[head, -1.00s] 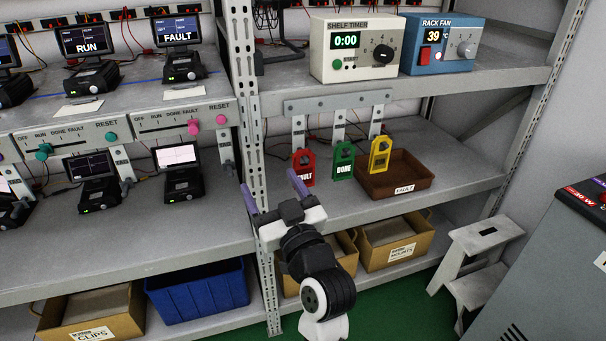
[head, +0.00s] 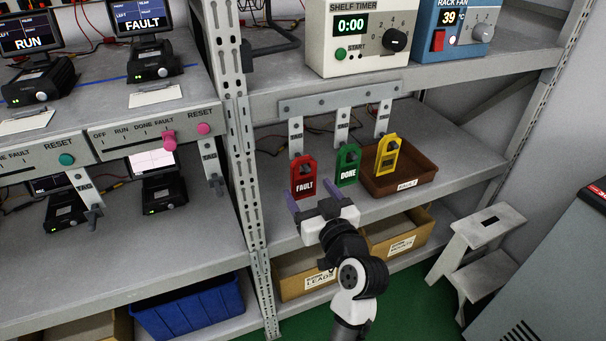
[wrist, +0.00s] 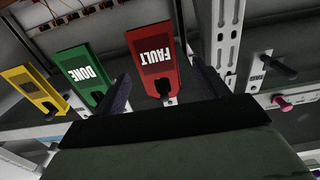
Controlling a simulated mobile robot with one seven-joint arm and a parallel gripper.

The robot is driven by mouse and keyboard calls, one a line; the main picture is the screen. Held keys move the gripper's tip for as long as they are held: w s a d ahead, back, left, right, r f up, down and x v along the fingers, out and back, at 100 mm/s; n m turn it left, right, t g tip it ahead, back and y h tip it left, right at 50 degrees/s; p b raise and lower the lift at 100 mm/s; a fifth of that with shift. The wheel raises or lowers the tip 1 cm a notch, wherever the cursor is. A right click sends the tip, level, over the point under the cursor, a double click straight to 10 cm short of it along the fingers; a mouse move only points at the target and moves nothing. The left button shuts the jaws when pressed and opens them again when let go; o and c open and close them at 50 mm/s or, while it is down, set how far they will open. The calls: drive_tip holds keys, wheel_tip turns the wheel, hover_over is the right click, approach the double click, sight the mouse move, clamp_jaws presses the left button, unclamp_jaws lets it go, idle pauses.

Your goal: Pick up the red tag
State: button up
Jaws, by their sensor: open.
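The red tag (head: 304,176), marked FAULT, hangs on the leftmost peg of a grey hook rail in the head view. In the wrist view the red tag (wrist: 153,55) appears upside down, ahead of the space between my fingers. My gripper (head: 314,200) is open and empty, just in front of and below the red tag in the head view. Its two purple fingers also show in the wrist view (wrist: 163,92), one to each side of the tag's hook end. Whether either finger touches the tag, I cannot tell.
A green DONE tag (head: 347,164) and a yellow tag (head: 387,156) hang to the right. A brown FAULT tray (head: 420,172) sits on the shelf behind them. A perforated rack post (head: 243,160) stands left of my gripper. Cardboard boxes (head: 292,288) sit below.

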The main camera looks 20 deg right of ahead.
sight(305, 179)
drive_tip(key=shift+w, duration=0.9)
drive_tip(key=w+p, duration=0.1)
drive_tip(key=w, duration=0.2)
drive_tip(key=w+p, duration=0.1)
drive_tip(key=w, duration=0.1)
drive_tip(key=shift+d+r+p, duration=0.1)
drive_tip(key=shift+r+p, duration=0.2)
drive_tip(key=shift+r, duration=0.1)
drive_tip(key=shift+w+f, duration=0.1)
drive_tip(key=shift+w, duration=0.1)
drive_tip(key=shift+c, duration=0.4)
drive_tip(key=c, duration=1)
